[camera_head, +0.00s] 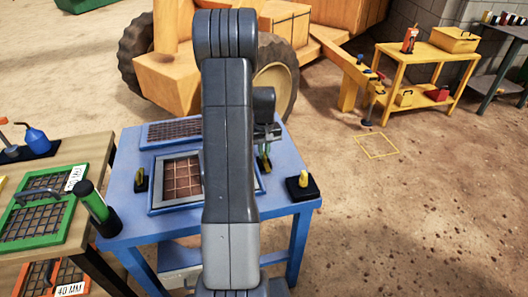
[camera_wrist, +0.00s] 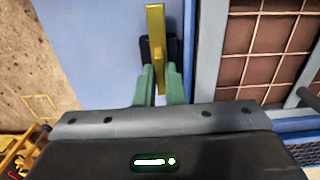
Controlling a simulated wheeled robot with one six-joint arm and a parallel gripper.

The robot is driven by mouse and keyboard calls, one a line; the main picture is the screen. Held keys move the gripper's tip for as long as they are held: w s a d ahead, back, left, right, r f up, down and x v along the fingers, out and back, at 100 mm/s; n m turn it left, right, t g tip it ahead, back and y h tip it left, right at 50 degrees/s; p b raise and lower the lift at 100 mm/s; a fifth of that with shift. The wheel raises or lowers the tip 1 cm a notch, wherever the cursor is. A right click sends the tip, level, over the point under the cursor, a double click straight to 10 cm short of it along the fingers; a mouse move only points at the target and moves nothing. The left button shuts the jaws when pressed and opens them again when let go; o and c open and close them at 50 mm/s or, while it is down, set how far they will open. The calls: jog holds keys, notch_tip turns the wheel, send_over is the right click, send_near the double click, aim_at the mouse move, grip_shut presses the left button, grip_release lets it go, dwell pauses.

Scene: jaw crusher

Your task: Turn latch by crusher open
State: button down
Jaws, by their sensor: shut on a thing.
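My gripper (camera_wrist: 160,72) has green fingers, shut on a yellow latch bar (camera_wrist: 155,22) in the wrist view. The bar stands over a dark base (camera_wrist: 172,48) on the blue table beside the grid frame. In the head view my gripper (camera_head: 264,162) points down at the table, right of the grid, partly behind my arm. A yellow piece shows at its fingertips there, too small to tell its angle.
The blue table (camera_head: 222,228) carries a framed grid (camera_head: 181,178), a black-and-yellow piece (camera_head: 141,181) at left and a black base with a yellow knob (camera_head: 300,184) at the right corner.

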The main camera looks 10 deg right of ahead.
jog(key=c, duration=1.5)
grip_release()
notch_tip(320, 180, up, 14)
jog(key=shift+f, duration=0.1)
notch_tip(320, 180, down, 14)
jog(key=shift+r, duration=0.1)
